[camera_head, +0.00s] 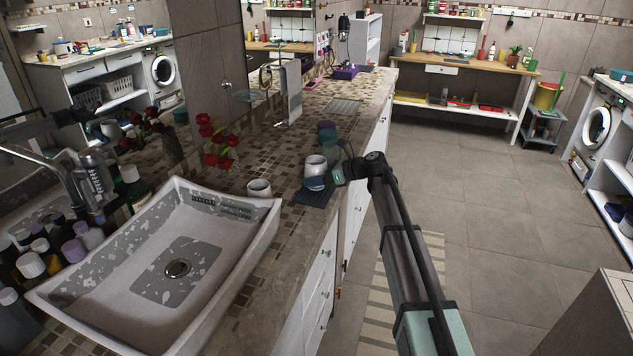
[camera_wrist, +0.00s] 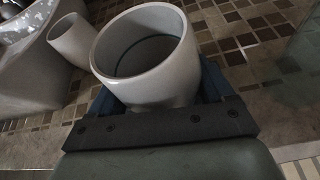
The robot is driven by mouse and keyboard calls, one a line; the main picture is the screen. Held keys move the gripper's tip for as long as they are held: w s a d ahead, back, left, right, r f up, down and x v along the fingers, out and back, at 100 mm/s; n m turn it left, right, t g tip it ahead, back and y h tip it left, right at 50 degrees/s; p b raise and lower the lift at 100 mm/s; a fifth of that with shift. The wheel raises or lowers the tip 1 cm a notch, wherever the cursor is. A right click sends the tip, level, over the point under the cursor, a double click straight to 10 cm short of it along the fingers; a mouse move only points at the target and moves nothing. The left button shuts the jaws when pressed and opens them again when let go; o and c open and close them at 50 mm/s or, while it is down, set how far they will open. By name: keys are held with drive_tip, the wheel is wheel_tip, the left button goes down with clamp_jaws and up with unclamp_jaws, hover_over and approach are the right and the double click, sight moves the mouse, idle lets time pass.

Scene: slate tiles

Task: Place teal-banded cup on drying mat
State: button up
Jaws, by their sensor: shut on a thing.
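A whitish cup (camera_head: 315,164) is in my gripper (camera_head: 317,182), over the counter to the right of the sink. In the wrist view, the cup (camera_wrist: 146,80) is roughly upright, its open mouth visible and its lower part between the blue fingers.
Another white cup (camera_head: 259,189) stands left, beside the sink (camera_head: 262,212); it also shows in the wrist view (camera_wrist: 70,41). Greenish cups (camera_head: 327,140) stand close behind the held cup. Red flowers (camera_head: 218,142) are behind left. A grey ribbed mat (camera_head: 342,106) lies farther back.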

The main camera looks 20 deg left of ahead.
drive_tip(key=shift+f, duration=0.85)
drive_tip(key=shift+f, duration=0.1)
drive_tip(key=o, duration=1.4)
drive_tip(key=shift+d+r, duration=0.2)
drive_tip(key=v, duration=1.1)
drive_tip(key=shift+d, duration=0.25)
drive_tip(key=shift+r, duration=0.1)
